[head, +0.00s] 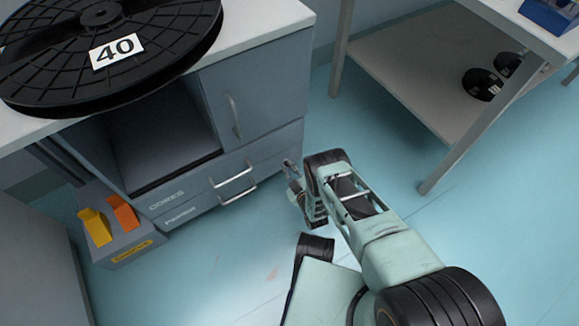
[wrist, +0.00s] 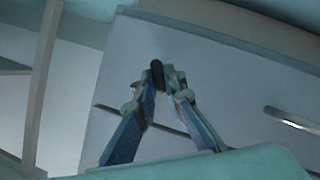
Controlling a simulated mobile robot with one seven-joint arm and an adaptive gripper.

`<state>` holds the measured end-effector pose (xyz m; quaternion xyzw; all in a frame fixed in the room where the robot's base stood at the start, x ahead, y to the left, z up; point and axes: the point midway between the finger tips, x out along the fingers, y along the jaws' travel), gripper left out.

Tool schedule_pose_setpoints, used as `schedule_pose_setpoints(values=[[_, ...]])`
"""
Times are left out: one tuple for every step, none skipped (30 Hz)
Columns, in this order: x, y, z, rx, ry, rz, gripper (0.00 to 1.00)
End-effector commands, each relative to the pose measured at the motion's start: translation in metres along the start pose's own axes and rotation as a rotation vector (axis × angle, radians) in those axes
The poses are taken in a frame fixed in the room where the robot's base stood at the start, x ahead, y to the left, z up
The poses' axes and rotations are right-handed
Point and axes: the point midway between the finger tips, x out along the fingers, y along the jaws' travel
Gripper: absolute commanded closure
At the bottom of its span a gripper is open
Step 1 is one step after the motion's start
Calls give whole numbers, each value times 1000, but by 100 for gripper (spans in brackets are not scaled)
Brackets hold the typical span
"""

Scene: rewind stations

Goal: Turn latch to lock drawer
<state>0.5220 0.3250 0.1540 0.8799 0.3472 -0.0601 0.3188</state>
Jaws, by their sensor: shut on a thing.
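My gripper (wrist: 160,88) is shut on a small dark latch (wrist: 157,70) at the end of the drawer front (wrist: 225,80) in the wrist view. The latch looks about upright there, its lower part hidden between the fingertips. In the head view my gripper (head: 289,168) is at the right end of the drawers, and the latch is too small to make out. The upper drawer (head: 196,183), marked CORES, and the lower drawer (head: 196,207) look closed, each with a bar handle.
A large black reel (head: 150,62) marked 40 lies on the cabinet top. A box (head: 118,245) with yellow and orange levers stands at the cabinet's left. A table with a lower shelf (head: 425,85) and small black reels stands at right. The floor between is clear.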

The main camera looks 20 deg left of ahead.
Motion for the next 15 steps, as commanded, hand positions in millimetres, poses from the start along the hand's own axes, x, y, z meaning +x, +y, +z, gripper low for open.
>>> schedule_pose_setpoints(values=[[5,0,-5,-29,8,12,100],[5,0,-5,-43,8,19,100],[5,0,-5,-60,7,25,100],[5,0,-5,-68,7,29,100],[5,0,-5,-75,7,32,100],[5,0,-5,-83,6,35,100],[5,0,-5,-85,6,36,100],[5,1,-5,-87,6,37,100],[5,1,-5,-87,6,37,100],[5,1,-5,-87,6,37,100],[6,1,-5,-87,6,37,100],[6,1,-5,-86,6,37,100],[6,1,-5,-86,6,37,100],[6,1,-5,-86,7,37,100],[6,1,-5,-86,7,37,100]])
